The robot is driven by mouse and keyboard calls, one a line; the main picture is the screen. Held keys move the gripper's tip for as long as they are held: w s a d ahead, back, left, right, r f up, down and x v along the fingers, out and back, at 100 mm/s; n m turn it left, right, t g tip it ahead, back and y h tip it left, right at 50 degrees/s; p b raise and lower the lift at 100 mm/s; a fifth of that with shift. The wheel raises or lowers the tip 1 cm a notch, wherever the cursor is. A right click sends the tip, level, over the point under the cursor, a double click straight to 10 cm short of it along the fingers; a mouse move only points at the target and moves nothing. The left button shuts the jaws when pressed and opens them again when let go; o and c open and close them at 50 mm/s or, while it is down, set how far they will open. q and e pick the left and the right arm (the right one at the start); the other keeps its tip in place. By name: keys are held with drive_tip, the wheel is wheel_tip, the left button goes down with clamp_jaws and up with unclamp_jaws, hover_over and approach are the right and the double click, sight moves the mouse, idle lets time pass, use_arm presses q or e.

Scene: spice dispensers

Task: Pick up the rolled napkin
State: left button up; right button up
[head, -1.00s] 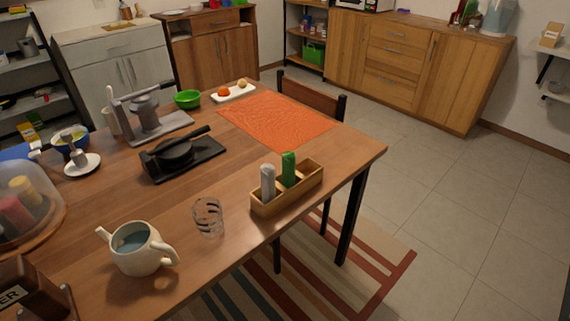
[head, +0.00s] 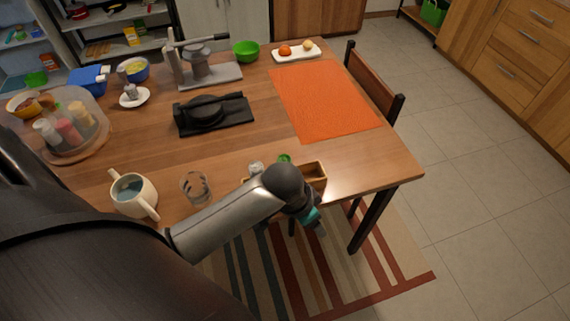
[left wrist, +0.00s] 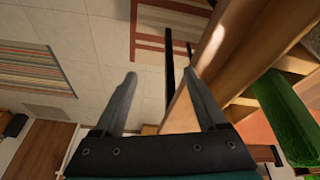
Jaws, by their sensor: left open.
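A wooden caddy (head: 316,172) stands near the table's front edge, partly hidden by my left arm in the head view. In it stand an upright green rolled item (head: 284,158) and a grey-white one (head: 256,168). They look like rolled napkins, but only their tops show here. The green roll also shows large at the right of the left wrist view (left wrist: 292,118), beside the caddy's wood. My left gripper (head: 320,229) is just past the table's front edge, over the rug. Its fingers (left wrist: 160,85) are open, empty and apart from the rolls. My right gripper is not in view.
A clear glass (head: 195,187) and a white pitcher (head: 134,194) stand left of the caddy. A black press (head: 212,113) and an orange placemat (head: 322,103) lie behind. A chair (head: 376,82) is at the right edge. The tabletop right of the caddy is clear.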

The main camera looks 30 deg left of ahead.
use_arm(q)
drive_tip(key=w+a+r+m+g, duration=0.1)
drive_tip(key=w+a+r+m, duration=0.2)
drive_tip(key=r, duration=0.7)
wheel_tip(320, 180, up, 10)
drive_tip(key=g+y+p, duration=0.2)
hover_over(284, 159)
wheel_tip(284, 159, down, 9)
drive_tip(key=b, duration=0.3)
drive_tip(key=shift+w+a, duration=0.1)
drive_tip(key=shift+w, duration=0.05)
wheel_tip(284, 159, down, 5)
drive_tip(key=shift+f+b, duration=0.2)
drive_tip(key=shift+b, duration=0.65)
clamp_jaws()
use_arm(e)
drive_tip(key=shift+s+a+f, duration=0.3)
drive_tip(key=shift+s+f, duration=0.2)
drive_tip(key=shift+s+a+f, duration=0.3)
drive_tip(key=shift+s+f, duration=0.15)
